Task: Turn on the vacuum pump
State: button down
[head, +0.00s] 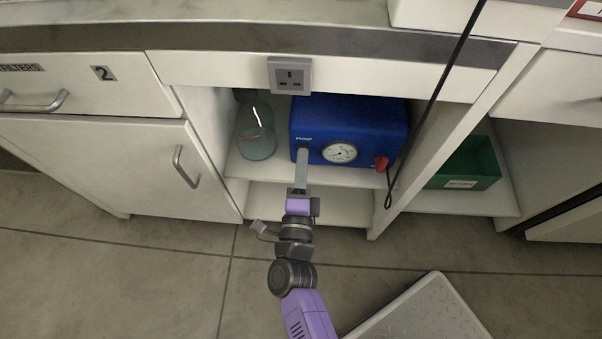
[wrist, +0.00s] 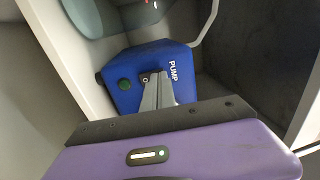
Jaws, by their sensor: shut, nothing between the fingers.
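The vacuum pump (head: 350,115) is a blue box inside the open cabinet bay, with a round white gauge (head: 340,152) and a red knob (head: 381,163) on its front. My gripper (head: 302,152) is shut and empty, its fingertips at the front's left side, just under the PUMP lettering. In the wrist view, the pump (wrist: 185,58) shows a small dark switch-like part (wrist: 146,77) right at the tips of my gripper (wrist: 157,77), and a round dark-green part (wrist: 124,84) beside it. The fingers partly cover the dark part. I cannot tell its position or whether the tips touch it.
A glass bottle (head: 257,141) stands left of the pump on the same shelf. A wall socket (head: 290,76) sits above. A black cable (head: 436,95) hangs at the right. A green bin (head: 469,165) is further right. Cabinet side panels flank the bay.

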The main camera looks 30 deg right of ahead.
jog(key=shift+w+r, duration=0.1)
dwell(0.3)
jog(key=p, duration=0.1)
jog(key=r+p, duration=0.1)
jog(key=p, duration=0.1)
jog(key=shift+w+d+g, duration=0.25)
jog(key=shift+g, duration=0.05)
jog(key=shift+f, duration=0.3)
